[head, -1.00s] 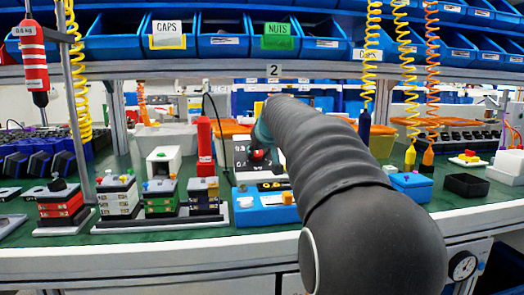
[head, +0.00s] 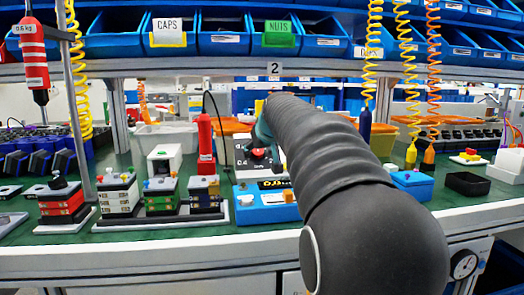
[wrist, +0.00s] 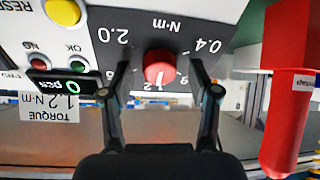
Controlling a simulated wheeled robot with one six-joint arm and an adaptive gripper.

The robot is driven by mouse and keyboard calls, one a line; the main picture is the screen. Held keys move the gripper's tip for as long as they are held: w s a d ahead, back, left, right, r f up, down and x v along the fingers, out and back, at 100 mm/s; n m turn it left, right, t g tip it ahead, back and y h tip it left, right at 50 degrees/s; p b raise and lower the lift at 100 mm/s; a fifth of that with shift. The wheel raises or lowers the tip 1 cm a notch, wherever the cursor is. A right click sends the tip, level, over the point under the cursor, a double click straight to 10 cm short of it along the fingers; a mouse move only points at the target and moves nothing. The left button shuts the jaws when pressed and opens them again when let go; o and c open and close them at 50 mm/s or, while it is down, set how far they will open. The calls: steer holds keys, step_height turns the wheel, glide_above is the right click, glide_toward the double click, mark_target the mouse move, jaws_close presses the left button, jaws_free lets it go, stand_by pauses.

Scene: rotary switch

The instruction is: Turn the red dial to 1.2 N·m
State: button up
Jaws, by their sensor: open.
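The red dial (wrist: 158,68) sits on a dark scale plate on the torque unit's front, upside down in the wrist view. Its scale shows 2.0, 0.4 and a partly covered 1.2 just below the knob in that view. A small pale mark shows on the knob's lower edge, on the 1.2 side. My gripper (wrist: 160,72) is open, one finger on each side of the dial, with gaps visible. The dial also shows in the head view (head: 258,153), where my arm hides most of the gripper. A label (wrist: 50,107) reads TORQUE 1.2 N·m.
On the panel are a yellow reset button (wrist: 63,11) and NG and OK lamps. A red cylinder (wrist: 292,120) stands close to the unit; it also shows in the head view (head: 205,145). A blue box (head: 265,203) stands in front of the unit.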

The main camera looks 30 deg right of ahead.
steer(key=v, duration=1.1)
steer(key=shift+s+r, duration=0.2)
steer(key=shift+s, duration=0.2)
steer(key=shift+s, duration=0.1)
